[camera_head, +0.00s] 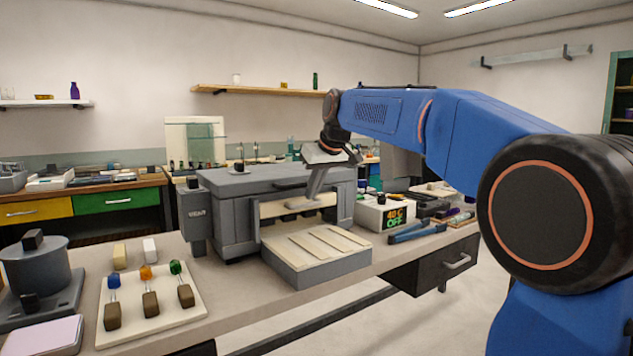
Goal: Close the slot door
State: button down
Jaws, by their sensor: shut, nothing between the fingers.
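A grey box-shaped oven (230,208) stands on the bench, with a wide slot in its front. The slot shows a pale inside behind my gripper. A flat grey block with a cream slatted top (315,258) lies in front of the slot. I cannot tell clearly which part is the slot door; the slot is not fully covered. My gripper (312,204) is at the slot's front, pointing down, with its fingers shut and empty. It hides part of the slot, and I cannot tell whether it touches anything.
A vent box (193,217) is on the oven's left side. A controller reading 40 C OFF (384,216) and blue-handled tools (416,233) are to the right. A tray with coloured knobs (150,292) and a grey round pot (36,265) are at the left. The bench's front edge is close.

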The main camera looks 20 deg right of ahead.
aim_at(303, 210)
jog(key=shift+w+f, duration=0.15)
jog(key=shift+f, duration=0.1)
jog(key=shift+f, duration=2.55)
